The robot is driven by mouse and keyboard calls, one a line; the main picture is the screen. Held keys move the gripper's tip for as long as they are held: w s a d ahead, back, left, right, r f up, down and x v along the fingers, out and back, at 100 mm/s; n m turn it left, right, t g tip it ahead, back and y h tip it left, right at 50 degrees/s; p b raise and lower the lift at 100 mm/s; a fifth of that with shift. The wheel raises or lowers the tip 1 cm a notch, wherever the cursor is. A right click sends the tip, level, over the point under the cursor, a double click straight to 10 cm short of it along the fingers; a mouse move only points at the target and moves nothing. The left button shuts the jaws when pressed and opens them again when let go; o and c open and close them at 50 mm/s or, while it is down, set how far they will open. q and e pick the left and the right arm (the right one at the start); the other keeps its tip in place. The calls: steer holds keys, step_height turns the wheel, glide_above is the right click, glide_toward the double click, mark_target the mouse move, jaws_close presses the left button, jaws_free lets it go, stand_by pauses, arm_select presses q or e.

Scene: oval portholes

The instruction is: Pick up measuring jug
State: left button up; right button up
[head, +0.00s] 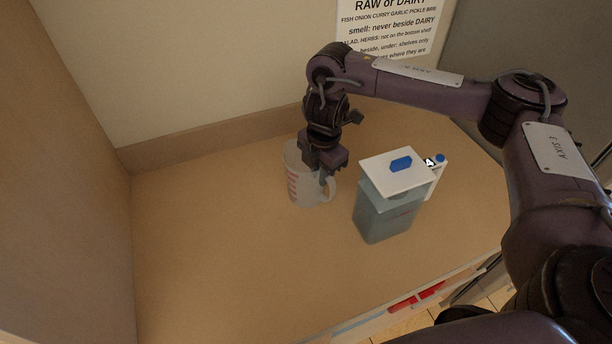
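The measuring jug (297,189) is a whitish cup with red markings and a handle on its right side. It stands upright on the wooden counter, left of a lidded container. My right gripper (325,176) points down at the jug's right side, over the rim and close to the handle. The gripper body hides part of the jug's rim. The fingertips are small and partly hidden, so I cannot tell whether they are open or shut on the jug. My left gripper is not in view.
A bluish container (383,217) with a white lid and blue knob stands just right of the jug. The wooden counter (210,250) is clear to the left and front. Walls bound it at left and back. A printed sign (388,28) hangs on the back wall.

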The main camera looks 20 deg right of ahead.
mark_target(318, 193)
step_height(318, 193, down, 3)
steer(key=shift+s+f, duration=0.1)
steer(key=shift+f, duration=0.1)
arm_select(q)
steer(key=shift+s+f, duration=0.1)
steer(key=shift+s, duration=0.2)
arm_select(e)
steer(key=shift+f, duration=0.2)
steer(key=shift+c, duration=0.5)
jaws_close()
steer(key=shift+r, duration=0.1)
arm_select(q)
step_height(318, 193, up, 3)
steer(key=p, duration=0.3)
arm_select(e)
step_height(318, 193, up, 20)
